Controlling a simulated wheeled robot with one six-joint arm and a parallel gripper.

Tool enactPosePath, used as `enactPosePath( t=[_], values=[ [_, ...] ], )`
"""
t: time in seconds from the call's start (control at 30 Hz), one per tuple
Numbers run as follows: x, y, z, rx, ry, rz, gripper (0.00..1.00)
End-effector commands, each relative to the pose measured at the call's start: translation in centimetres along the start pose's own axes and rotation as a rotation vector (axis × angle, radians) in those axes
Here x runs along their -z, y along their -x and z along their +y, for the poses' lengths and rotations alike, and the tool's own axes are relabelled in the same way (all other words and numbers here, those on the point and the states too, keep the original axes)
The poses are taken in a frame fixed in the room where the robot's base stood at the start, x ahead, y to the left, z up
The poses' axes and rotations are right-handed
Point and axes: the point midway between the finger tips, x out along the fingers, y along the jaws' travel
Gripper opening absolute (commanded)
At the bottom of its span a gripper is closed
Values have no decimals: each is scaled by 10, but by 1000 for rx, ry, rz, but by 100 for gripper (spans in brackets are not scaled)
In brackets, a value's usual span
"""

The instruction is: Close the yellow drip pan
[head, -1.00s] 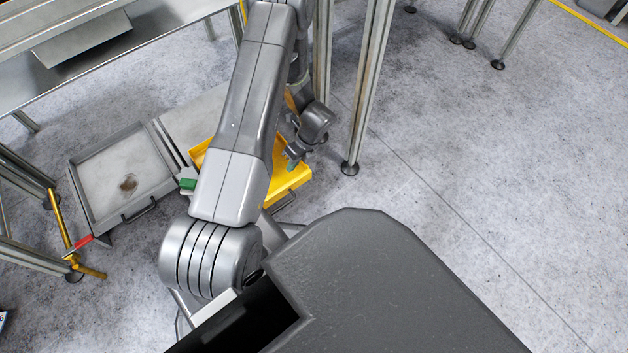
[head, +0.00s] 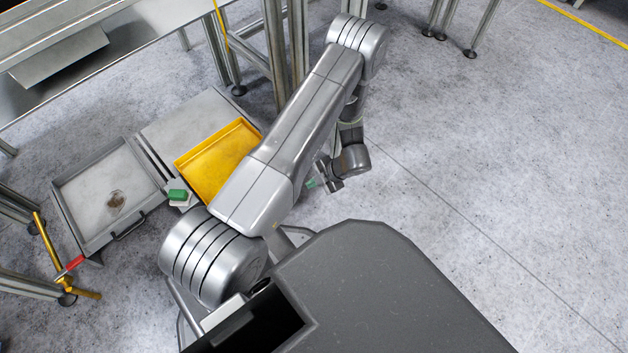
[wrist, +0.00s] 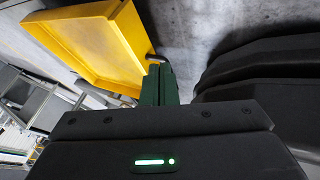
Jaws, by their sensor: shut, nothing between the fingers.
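The yellow drip pan (head: 208,158) is a shallow tray pulled out beside a grey flat cover, low near the floor in the head view. My arm hides its near right part. It also shows in the wrist view (wrist: 88,45) at upper left, with its yellow rim towards the fingers. My gripper (head: 312,184) has green fingertips and is to the right of the pan. In the wrist view the green fingers (wrist: 160,82) are together with nothing between them. A small dark grey bar at their tips may be the pan's handle; whether they touch it I cannot tell.
A grey tray (head: 68,210) with a dark stain and a handle (head: 130,226) lies open at left. Metal table legs (head: 285,60) rise behind my arm. Floor to the right is clear.

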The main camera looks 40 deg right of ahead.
Motion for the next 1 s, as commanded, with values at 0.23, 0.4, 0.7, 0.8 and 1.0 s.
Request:
enactPosePath(
  t=[0.23, 0.4, 0.7, 0.8, 1.0],
  values=[
    [0, -59, -2, 3, 2, 4, 0],
    [0, -75, 18, 2, 6, 1, 0],
    [0, -82, 35, 1, 3, 0, 0],
    [1, -82, 35, 1, 3, 1, 0],
    [1, -82, 35, 1, 3, 1, 0]
  ],
)
